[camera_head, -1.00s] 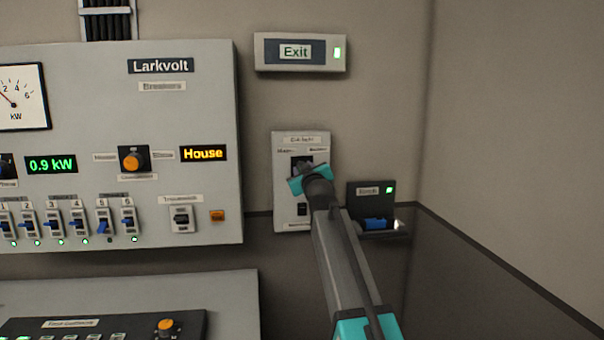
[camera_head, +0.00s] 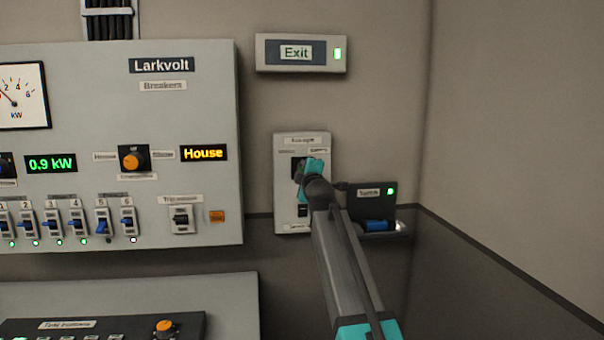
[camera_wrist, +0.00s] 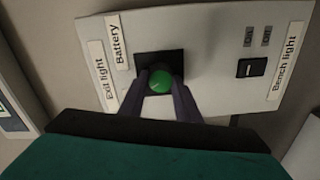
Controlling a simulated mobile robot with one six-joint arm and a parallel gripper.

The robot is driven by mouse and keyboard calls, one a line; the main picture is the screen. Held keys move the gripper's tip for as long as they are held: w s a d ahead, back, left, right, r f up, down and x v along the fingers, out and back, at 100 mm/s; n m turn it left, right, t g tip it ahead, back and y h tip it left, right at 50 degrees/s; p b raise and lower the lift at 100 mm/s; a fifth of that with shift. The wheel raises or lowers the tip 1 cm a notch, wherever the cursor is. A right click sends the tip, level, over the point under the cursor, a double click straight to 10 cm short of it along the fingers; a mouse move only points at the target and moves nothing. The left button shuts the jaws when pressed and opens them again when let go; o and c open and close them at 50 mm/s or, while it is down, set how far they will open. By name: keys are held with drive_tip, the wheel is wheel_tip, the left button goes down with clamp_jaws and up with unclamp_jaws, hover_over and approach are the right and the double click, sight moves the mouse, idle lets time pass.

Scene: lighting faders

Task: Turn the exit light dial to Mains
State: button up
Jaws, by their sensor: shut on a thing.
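The exit light panel (camera_head: 283,205) is a pale wall plate right of the big breaker panel. In the wrist view it shows tilted, with labels "Exit light" (camera_wrist: 105,77) and "Battery" (camera_wrist: 119,41). The exit light dial (camera_wrist: 159,79) is a green round knob on a black square. My gripper (camera_wrist: 160,84) is shut on it, a dark finger on each side. I cannot tell which label the dial points to. The Mains label cannot be read in the wrist view. In the head view my gripper hides most of the dial.
A bench light switch (camera_wrist: 251,68) sits lower on the same plate. A lit Exit sign (camera_head: 295,53) hangs above. A dark torch holder (camera_head: 372,203) with a blue torch (camera_head: 379,225) is close to the right of my arm. The breaker panel (camera_head: 190,120) stands left.

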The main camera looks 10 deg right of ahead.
drive_tip(key=shift+n, duration=1.4)
drive_tip(key=o, duration=1.1)
drive_tip(key=shift+s+b, duration=0.7)
drive_tip(key=shift+s, duration=6.25)
